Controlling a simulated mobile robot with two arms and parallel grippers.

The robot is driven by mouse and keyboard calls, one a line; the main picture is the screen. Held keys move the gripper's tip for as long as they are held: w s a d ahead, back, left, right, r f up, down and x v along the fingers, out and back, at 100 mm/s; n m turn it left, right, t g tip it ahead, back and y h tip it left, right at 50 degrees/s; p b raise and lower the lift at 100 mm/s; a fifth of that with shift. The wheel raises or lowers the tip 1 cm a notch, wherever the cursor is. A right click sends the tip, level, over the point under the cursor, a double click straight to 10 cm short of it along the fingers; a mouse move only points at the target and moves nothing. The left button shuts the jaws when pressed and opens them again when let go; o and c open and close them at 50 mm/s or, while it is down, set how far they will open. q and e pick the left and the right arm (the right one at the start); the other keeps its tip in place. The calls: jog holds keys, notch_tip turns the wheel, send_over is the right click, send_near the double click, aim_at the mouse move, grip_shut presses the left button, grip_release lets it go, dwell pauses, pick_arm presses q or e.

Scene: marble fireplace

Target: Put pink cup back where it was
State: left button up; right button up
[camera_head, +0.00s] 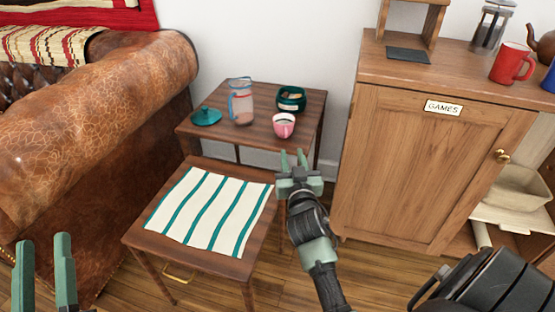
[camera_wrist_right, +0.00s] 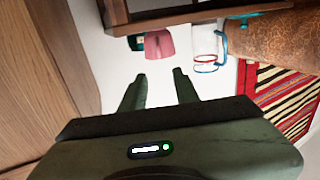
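The pink cup (camera_head: 283,127) stands upright at the front edge of the back small table (camera_head: 265,96). It also shows in the right wrist view (camera_wrist_right: 160,43), beyond the fingertips. My right gripper (camera_head: 293,154) is just in front of and below the cup in the head view. Its fingers are apart, with nothing between them, and do not appear to touch the cup; the wrist view shows the same open gap (camera_wrist_right: 158,76). My left gripper (camera_head: 45,240) is at the lower left, open and empty.
A glass pitcher (camera_head: 241,104), green bowl (camera_head: 291,98) and teal lid (camera_head: 206,116) share the back table. A striped cloth (camera_head: 212,208) covers most of the lower front table (camera_head: 142,236). A wooden cabinet (camera_head: 425,165) stands right, a leather sofa (camera_head: 90,130) left.

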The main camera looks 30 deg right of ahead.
jog(key=s+a+r+n+t+y, duration=0.2)
jog(key=s+a+r+y, duration=0.2)
jog(key=a, duration=0.4)
jog(key=s+a+r+n+t+y, duration=0.2)
jog(key=s+a+r+n+y, duration=0.1)
jog(key=s+a+r+y, duration=0.2)
jog(key=s+a+r+n+t+y, duration=0.2)
jog(key=s+a+r+y, duration=0.3)
jog(key=a, duration=0.8)
notch_tip(320, 180, up, 2)
jog(key=shift+r+n, duration=0.15)
jog(key=shift+n, duration=0.55)
